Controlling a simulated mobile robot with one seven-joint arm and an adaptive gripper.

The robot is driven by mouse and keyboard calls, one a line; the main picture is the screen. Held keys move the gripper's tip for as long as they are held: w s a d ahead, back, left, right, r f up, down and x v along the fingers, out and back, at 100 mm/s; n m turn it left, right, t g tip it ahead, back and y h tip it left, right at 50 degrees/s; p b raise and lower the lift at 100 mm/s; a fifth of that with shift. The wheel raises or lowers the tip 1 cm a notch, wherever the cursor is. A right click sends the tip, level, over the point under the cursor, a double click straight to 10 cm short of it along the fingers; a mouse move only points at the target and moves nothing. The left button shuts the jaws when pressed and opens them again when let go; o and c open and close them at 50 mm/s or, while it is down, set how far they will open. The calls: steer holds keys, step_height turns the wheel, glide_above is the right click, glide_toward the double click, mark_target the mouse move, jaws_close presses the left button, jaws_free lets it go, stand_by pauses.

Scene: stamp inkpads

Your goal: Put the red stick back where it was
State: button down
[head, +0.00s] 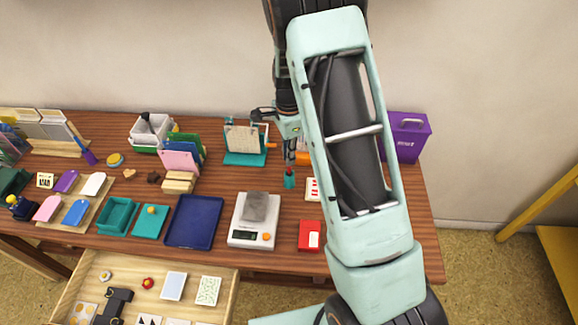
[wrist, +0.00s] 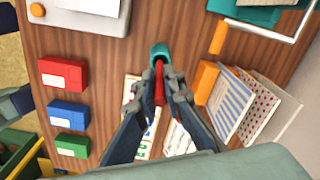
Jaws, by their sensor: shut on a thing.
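The red stick (wrist: 159,84) is between my gripper's fingertips (wrist: 160,92) in the wrist view, and my gripper is shut on it. The stick's far end meets a small teal holder (wrist: 160,51). The teal holder (head: 289,181) stands on the table in the head view, with the red stick (head: 290,170) showing at its top. How deep the stick sits in the holder cannot be told. My forearm hides part of the table to the right of it.
A red box (head: 310,236) and white scale (head: 255,222) stand in front. Blue (wrist: 67,115) and green (wrist: 72,145) boxes line up beside the red one in the wrist view. An orange block (wrist: 206,82) and upright patterned cards (wrist: 232,98) stand close right. A purple bin (head: 407,138) is at the back right.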

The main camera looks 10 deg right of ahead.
mark_target(289, 173)
steer(key=shift+f, duration=2.05)
steer(key=shift+f, duration=0.1)
steer(key=shift+f, duration=0.15)
steer(key=c, duration=2)
jaws_free()
steer(key=shift+c, duration=0.2)
step_height(289, 173, up, 12)
steer(key=shift+r+b, duration=0.25)
steer(key=shift+b, duration=0.1)
